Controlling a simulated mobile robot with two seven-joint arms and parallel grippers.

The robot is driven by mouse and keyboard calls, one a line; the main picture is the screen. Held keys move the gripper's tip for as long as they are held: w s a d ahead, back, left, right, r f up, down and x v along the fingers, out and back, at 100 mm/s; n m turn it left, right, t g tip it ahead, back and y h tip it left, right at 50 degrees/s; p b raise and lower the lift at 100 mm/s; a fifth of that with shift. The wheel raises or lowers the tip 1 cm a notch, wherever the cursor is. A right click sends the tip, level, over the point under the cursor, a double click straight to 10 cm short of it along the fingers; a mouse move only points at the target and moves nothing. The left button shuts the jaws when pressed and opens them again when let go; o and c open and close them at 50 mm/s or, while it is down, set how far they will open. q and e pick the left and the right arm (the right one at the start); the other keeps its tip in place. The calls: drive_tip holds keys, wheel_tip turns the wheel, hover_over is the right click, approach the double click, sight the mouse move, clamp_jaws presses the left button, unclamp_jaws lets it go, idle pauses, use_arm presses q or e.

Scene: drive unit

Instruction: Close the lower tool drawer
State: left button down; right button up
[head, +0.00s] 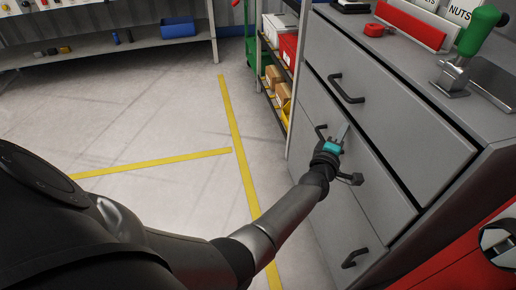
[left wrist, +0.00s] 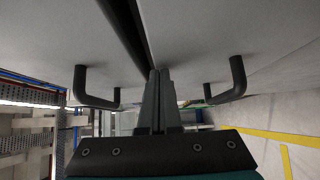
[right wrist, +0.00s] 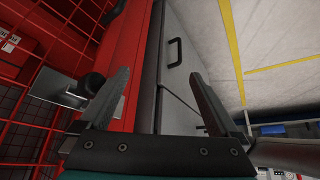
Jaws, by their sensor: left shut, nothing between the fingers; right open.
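A grey drawer cabinet shows at the right of the head view. Its upper drawer front (head: 400,105) has a dark handle (head: 347,90), and a dark gap runs along its top and right edges. The drawer front beneath (head: 385,195) has a handle partly hidden by my left gripper (head: 343,132). A lowest handle (head: 355,258) shows further down. My left gripper is shut and empty, close against the drawer fronts. In the left wrist view its fingertips (left wrist: 160,75) lie between two handles, near a dark seam; contact is unclear. My right gripper (right wrist: 158,80) is open and empty.
Red panels and mesh (right wrist: 45,50) stand close to my right gripper. A shelf cart (head: 275,70) stands behind the cabinet. The floor (head: 150,110) left of it is clear.

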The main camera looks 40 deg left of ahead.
use_arm(q)
drive_tip(key=shift+w+d, duration=0.25)
drive_tip(key=shift+w, duration=0.05)
drive_tip(key=shift+d+r, duration=0.1)
use_arm(e)
drive_tip(key=shift+w+a+f+t, duration=0.1)
drive_tip(key=shift+w+a+t, duration=0.2)
drive_tip(key=shift+w+a, duration=0.15)
